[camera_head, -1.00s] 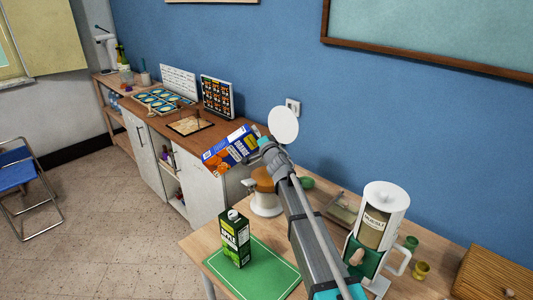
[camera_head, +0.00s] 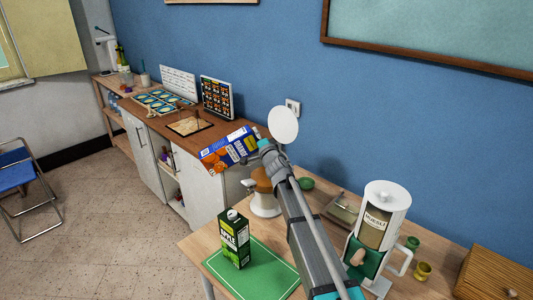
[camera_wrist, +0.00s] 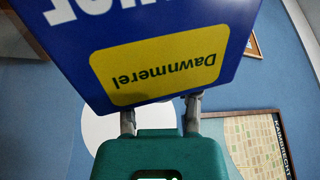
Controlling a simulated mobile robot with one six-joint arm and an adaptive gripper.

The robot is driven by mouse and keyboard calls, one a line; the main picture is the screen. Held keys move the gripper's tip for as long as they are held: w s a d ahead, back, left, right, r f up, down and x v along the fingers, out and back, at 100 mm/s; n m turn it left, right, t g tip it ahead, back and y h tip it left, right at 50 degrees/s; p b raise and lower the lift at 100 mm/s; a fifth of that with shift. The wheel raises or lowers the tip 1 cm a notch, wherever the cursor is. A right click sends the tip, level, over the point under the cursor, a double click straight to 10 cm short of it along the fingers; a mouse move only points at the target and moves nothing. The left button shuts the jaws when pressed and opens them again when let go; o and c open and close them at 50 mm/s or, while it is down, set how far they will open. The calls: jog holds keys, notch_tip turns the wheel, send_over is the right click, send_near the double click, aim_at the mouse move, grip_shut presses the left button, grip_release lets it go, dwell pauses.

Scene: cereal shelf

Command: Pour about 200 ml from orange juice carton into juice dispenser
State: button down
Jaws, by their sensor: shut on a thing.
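The orange juice carton (camera_head: 229,148), blue with orange fruit pictures, is tipped almost onto its side in the head view. My gripper (camera_head: 266,150) is shut on it at its right end. The carton's blue side with a yellow label (camera_wrist: 160,70) fills the top of the wrist view, above my gripper (camera_wrist: 160,115). The juice dispenser (camera_head: 265,203), white below with an orange-brown upper part, stands on the near table, below and slightly right of the carton. My arm partly hides it. The carton's spout and any stream of juice cannot be made out.
A green and black carton (camera_head: 234,240) stands on a green mat (camera_head: 266,275). A white disc (camera_head: 283,126) shows behind my gripper. A long counter (camera_head: 190,135) runs behind.

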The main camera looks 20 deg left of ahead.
jog(key=shift+f+m+b, duration=0.35)
jog(key=shift+m+b, duration=0.05)
jog(key=shift+m, duration=0.3)
jog(key=shift+w+d+r+m+t+h, duration=0.1)
jog(key=shift+w+d+m+t+h, duration=0.2)
jog(key=shift+m, duration=0.3)
jog(key=shift+w+d+m+t+h, duration=0.25)
jog(key=shift+d+m, duration=0.1)
jog(key=shift+m, duration=0.25)
dwell(0.7)
jog(key=shift+w+d+m+t+h, duration=0.1)
jog(key=shift+m+t+h, duration=0.35)
jog(key=shift+m, duration=1.75)
dwell(3.2)
